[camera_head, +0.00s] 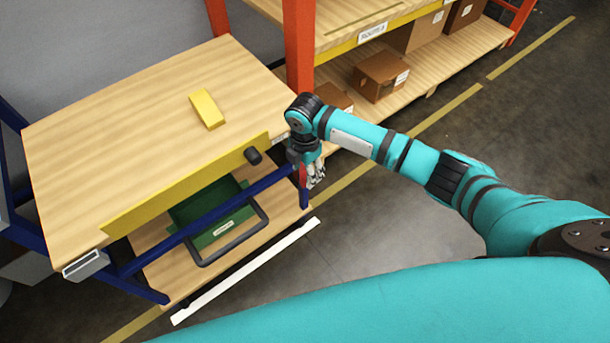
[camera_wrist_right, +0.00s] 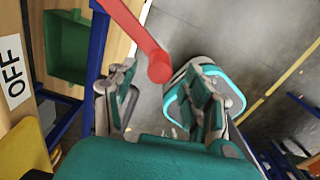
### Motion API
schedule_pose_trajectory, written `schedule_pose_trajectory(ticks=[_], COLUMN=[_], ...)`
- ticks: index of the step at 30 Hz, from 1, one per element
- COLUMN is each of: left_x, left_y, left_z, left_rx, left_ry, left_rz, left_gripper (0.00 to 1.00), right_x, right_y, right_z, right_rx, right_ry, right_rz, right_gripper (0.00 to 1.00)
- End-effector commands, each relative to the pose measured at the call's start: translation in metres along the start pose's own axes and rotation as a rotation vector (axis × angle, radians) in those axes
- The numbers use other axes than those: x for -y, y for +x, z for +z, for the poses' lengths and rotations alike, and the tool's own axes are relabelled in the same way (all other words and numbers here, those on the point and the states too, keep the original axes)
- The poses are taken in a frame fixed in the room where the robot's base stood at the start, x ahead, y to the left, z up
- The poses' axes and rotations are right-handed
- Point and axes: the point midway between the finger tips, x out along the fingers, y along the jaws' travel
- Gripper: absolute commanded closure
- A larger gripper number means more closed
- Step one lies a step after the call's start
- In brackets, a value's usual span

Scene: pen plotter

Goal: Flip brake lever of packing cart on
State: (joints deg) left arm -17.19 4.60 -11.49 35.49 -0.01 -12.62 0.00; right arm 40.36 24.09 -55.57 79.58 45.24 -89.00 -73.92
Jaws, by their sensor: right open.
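The packing cart has a wooden top (camera_head: 130,120) and a blue frame, at the left of the head view. Its red brake lever (camera_wrist_right: 140,30) shows large in the wrist view, its rounded end towards my gripper; in the head view only a small red part (camera_head: 303,184) shows beside the gripper. An "OFF" label (camera_wrist_right: 14,72) is at the left of the wrist view. My right gripper (camera_head: 316,178) is at the cart's right front corner. In the wrist view its fingers (camera_wrist_right: 163,100) are apart, with the lever's end in the gap between them; contact is not clear. My left gripper is out of view.
A yellow block (camera_head: 206,108) lies on the cart top. A green bin (camera_head: 205,205) and a dark handle (camera_head: 252,232) are below it. An orange-posted rack (camera_head: 299,45) with cardboard boxes stands behind. Grey floor (camera_head: 400,200) is open at the right.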

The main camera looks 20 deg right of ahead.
Motion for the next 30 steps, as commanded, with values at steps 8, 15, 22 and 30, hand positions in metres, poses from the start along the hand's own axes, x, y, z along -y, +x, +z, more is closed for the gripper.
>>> schedule_pose_trajectory(ticks=[8,15,22,30], left_x=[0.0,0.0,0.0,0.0], left_y=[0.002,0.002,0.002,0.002], left_z=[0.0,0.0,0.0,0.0], left_rx=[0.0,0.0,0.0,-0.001], left_ry=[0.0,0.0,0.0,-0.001], left_rz=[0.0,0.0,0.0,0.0], left_gripper=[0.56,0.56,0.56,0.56], right_x=[0.0,0.0,0.0,0.0], right_y=[0.029,0.031,0.03,0.03], right_z=[0.0,0.0,0.0,0.0], right_rx=[0.0,0.0,0.0,0.0], right_ry=[0.001,0.0,0.0,0.001], right_rz=[0.0,0.0,0.0,0.0], right_gripper=[0.49,0.49,0.7,1.0])
